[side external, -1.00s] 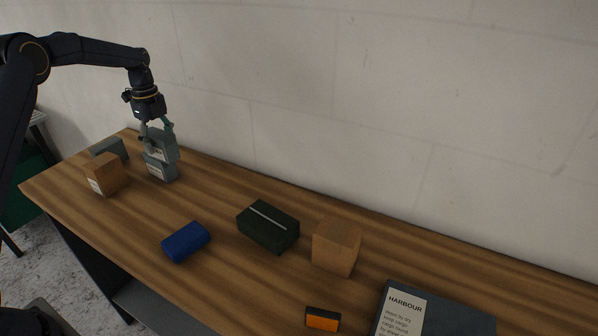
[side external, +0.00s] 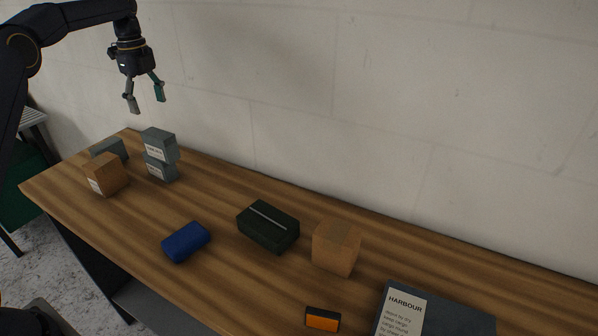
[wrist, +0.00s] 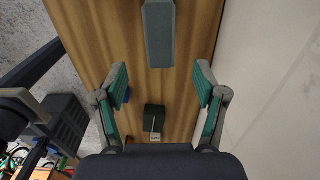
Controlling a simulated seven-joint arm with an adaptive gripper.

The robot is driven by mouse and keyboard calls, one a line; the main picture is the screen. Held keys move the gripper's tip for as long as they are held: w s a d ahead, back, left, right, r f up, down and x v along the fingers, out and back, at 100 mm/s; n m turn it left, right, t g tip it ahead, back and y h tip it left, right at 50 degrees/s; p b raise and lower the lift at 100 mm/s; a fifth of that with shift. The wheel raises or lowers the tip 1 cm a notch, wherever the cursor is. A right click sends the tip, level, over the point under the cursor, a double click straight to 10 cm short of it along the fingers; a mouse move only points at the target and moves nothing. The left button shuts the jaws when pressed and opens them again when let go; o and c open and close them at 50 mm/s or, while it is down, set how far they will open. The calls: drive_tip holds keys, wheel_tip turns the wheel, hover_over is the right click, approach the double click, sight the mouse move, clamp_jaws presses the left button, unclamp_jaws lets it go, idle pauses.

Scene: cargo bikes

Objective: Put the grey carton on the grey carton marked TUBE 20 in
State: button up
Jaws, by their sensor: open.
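A grey carton (side external: 161,140) with a white label sits on top of another grey carton (side external: 161,172), which also has a white label and stands on the table. The print on both labels is too small to read. The upper carton looks slightly turned against the lower one. My gripper (side external: 147,100) is open and empty, above and apart from the stack. In the wrist view a grey carton top (wrist: 159,35) lies beyond my open fingers (wrist: 163,84), touching neither. A third grey carton (side external: 117,148) stands at the left, partly hidden by a brown box.
The brown box (side external: 107,177) stands left of the stack. A blue case (side external: 186,242), a dark green box (side external: 268,227), another brown box (side external: 337,246), an orange-faced block (side external: 322,319) and a dark HARBOUR box (side external: 455,316) lie rightward. The wall runs along the table's back edge.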

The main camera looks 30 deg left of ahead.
drive_tip(key=s+d+r+n+t+y, duration=0.1)
drive_tip(key=s+d+r+n, duration=0.35)
drive_tip(key=d, duration=0.25)
drive_tip(key=s+d+r+n+t, duration=0.2)
drive_tip(key=s+d+r+n, duration=0.1)
drive_tip(key=s+d+r, duration=0.4)
drive_tip(key=s+d+f+n+t, duration=0.1)
drive_tip(key=s+d+f+n, duration=0.2)
drive_tip(key=s, duration=0.2)
drive_tip(key=s+d+f+n, duration=0.3)
drive_tip(key=s+n, duration=0.1)
drive_tip(key=s, duration=0.2)
drive_tip(key=s+d+f+n+t+h, duration=0.1)
drive_tip(key=s+d+f+n, duration=0.2)
drive_tip(key=s, duration=0.3)
drive_tip(key=shift+s+f+t, duration=0.15)
drive_tip(key=shift+s+t, duration=0.1)
drive_tip(key=shift+t, duration=0.05)
